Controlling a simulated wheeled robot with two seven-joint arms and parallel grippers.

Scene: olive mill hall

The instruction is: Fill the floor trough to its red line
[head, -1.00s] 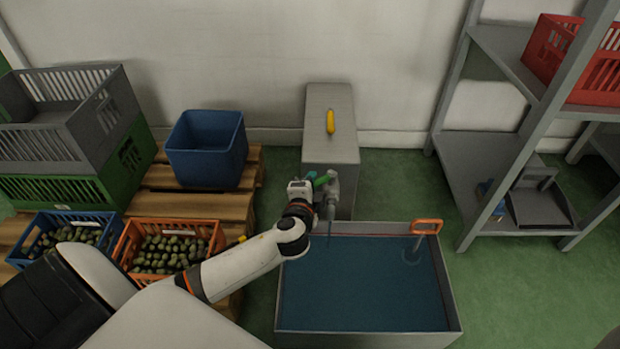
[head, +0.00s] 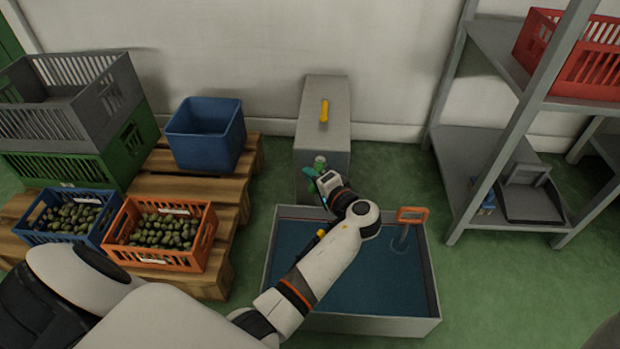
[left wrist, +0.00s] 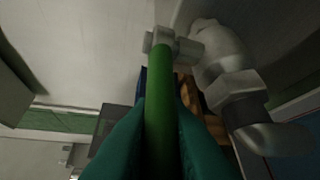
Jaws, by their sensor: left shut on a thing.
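The floor trough (head: 430,290) is a grey open box holding blue water (head: 375,285). My left gripper (head: 312,172) is shut on this lever. My left arm crosses over the trough. My right gripper is out of view.
The grey cabinet (head: 308,125) has a yellow object (head: 324,110) on top. An orange-handled tool (head: 412,215) stands in the trough's back right. Pallets with a blue bin (head: 205,150) and olive crates (head: 160,260) are left. A shelf rack (head: 480,140) stands right; green floor is clear before it.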

